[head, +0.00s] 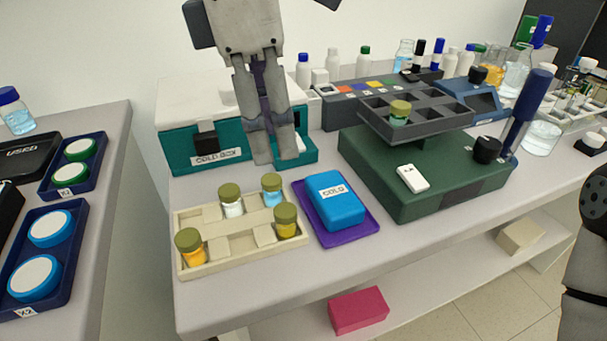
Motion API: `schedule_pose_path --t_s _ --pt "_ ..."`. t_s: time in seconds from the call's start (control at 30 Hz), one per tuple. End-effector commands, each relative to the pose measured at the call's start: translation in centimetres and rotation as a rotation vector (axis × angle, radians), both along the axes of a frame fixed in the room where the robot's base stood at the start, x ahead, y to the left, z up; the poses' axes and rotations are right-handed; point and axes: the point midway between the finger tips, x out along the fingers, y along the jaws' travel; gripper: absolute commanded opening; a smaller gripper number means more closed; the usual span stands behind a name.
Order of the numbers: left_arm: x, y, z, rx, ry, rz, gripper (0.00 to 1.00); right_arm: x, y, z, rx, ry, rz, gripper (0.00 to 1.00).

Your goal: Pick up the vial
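A cream rack (215,262) at the front of the bench holds several upright vials with olive caps. They are an orange vial (191,247) at front left, a clear-white vial (231,200), a light-blue vial (272,190) at the back and a yellow vial (286,221) at right. Another olive-capped vial (399,113) stands in a dark compartment tray (452,118) on a green device. My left gripper (277,160) points down above and behind the rack, before the cold box. Its fingers look a little apart with nothing seen between them.
A blue cold pack (335,200) lies on a purple tray (366,228) right of the rack. The teal cold box (180,150) stands behind. The green device (430,195) fills the right side. A side bench (108,150) stands left, across a gap.

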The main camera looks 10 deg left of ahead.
Motion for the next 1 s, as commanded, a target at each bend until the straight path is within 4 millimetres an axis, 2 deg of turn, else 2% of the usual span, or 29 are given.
schedule_pose_path --t_s 0.2,0.37,0.6,0.7,0.87,0.9,1.0 --pt "0.0 -0.5 -4.5 0.004 0.004 -0.002 0.34 -0.2 0.0 0.1 0.0 0.005 0.0 0.4" --pt "0.2 -0.8 -6.7 0.002 0.002 0.0 0.34 -0.3 0.0 -0.1 0.0 0.009 0.0 0.4" --pt "0.1 -1.5 -11.1 0.004 0.004 -0.001 0.34 -0.9 0.0 -0.6 0.0 0.03 0.0 0.4" --pt "0.1 -1.6 -11.9 0.003 0.001 -0.002 0.34 -0.9 0.0 -0.7 0.0 0.033 0.0 0.4" --pt "0.1 -1.6 -11.8 0.002 -0.004 -0.002 0.34 -0.9 0.0 -0.6 0.0 0.031 0.0 0.4" --pt "0.1 -1.6 -11.8 0.002 -0.004 -0.002 0.32 -0.9 0.0 -0.6 0.0 0.03 0.0 0.4" --pt "0.1 -1.6 -11.8 0.002 -0.004 -0.002 0.09 -0.9 0.0 -0.6 0.0 0.03 0.0 0.4"
